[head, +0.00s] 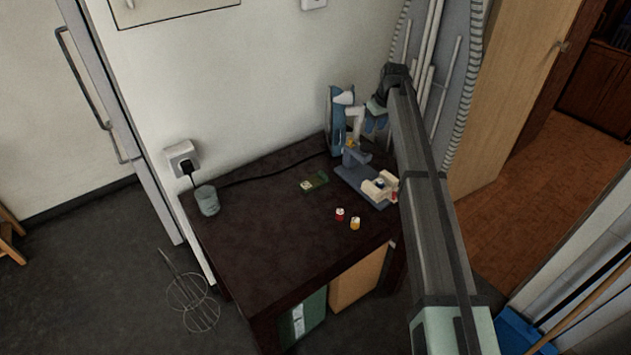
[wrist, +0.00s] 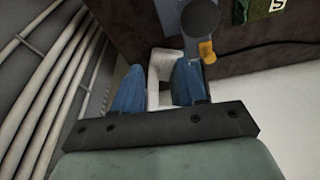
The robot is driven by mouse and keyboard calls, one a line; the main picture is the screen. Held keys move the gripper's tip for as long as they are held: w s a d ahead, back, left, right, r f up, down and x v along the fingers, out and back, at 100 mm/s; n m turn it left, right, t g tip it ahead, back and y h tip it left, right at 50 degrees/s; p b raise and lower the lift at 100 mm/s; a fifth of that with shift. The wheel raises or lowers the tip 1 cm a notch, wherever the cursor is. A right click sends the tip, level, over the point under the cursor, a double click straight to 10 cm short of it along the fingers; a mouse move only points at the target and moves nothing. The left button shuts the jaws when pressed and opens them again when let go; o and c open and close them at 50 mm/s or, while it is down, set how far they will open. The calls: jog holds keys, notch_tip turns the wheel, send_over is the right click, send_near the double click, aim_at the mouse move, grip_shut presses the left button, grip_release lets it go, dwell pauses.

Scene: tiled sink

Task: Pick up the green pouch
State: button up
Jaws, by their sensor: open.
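The green pouch (head: 314,182) lies flat on the dark tabletop (head: 255,225), near the middle, with a small pale mark on it. Its edge, with a white letter, also shows at the top right of the wrist view (wrist: 266,10). My gripper (wrist: 156,80) is open, its two blue fingers apart with nothing held between them. In the head view my gripper (head: 376,113) is above the back right of the table, beside a blue and white device, to the right of the pouch and apart from it.
The blue and white device (head: 365,180) stands at the table's right back. A red-and-white piece (head: 340,214) and a yellow one (head: 355,223) lie in front of it. A grey cup (head: 207,200) stands at the left edge. A black cord runs along the back. The table's front left is clear.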

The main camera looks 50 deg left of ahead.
jog(key=s+a+f+n+h, duration=0.1)
jog(key=s+a+h, duration=0.15)
jog(key=s, duration=0.55)
jog(key=s+a+f+n+h, duration=0.1)
jog(key=s+a+f, duration=0.15)
jog(key=s, duration=0.55)
send_over(326, 173)
jog(key=shift+g+y, duration=0.25)
jog(key=shift+g, duration=0.05)
notch_tip(326, 173, down, 7)
jog(key=shift+w+f, duration=0.15)
jog(key=shift+f, duration=0.05)
jog(key=shift+s+f, duration=0.2)
jog(key=shift+f, duration=2.45)
grip_shut()
